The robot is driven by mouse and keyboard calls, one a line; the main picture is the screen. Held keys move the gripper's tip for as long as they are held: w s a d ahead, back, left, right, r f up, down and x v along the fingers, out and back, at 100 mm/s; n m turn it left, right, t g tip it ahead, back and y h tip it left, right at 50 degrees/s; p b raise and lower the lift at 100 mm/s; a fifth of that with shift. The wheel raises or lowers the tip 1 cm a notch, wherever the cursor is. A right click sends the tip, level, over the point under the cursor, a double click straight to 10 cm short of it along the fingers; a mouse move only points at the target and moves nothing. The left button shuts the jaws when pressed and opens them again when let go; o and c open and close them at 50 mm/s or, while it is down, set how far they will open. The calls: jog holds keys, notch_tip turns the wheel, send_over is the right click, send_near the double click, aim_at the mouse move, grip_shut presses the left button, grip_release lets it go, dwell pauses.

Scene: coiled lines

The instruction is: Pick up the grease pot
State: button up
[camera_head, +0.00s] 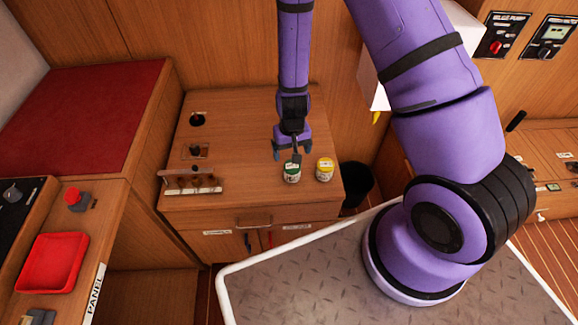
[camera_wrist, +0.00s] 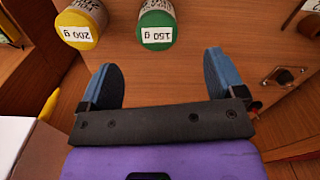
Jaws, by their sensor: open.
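Two small pots stand side by side on the wooden cabinet top. One is green and white (camera_head: 292,177), and its label reads 150 g in the wrist view (camera_wrist: 157,32). The other is yellow and white (camera_head: 324,174), and its label reads 200 g in the wrist view (camera_wrist: 80,28). I cannot read which one is the grease pot. My gripper (camera_head: 291,151) is open, with its blue fingers apart and nothing between them. It hangs just behind the green pot in the head view. In the wrist view the green pot lies beyond the fingertips (camera_wrist: 160,64), apart from them.
A small rack with pegs (camera_head: 190,186) stands left of the pots on the cabinet top (camera_head: 240,160). A black bin (camera_head: 356,184) is just right of the cabinet. A red tray (camera_head: 53,263) lies on the left counter. The cabinet top between rack and pots is clear.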

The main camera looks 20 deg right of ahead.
aim_at(292, 167)
jog(key=shift+f, duration=3.15)
jog(key=shift+w+d+f, duration=0.1)
jog(key=shift+f, duration=1.25)
jog(key=shift+d+f, duration=0.1)
jog(key=shift+f, duration=1.2)
jog(key=shift+c, duration=0.5)
jog(key=c, duration=1)
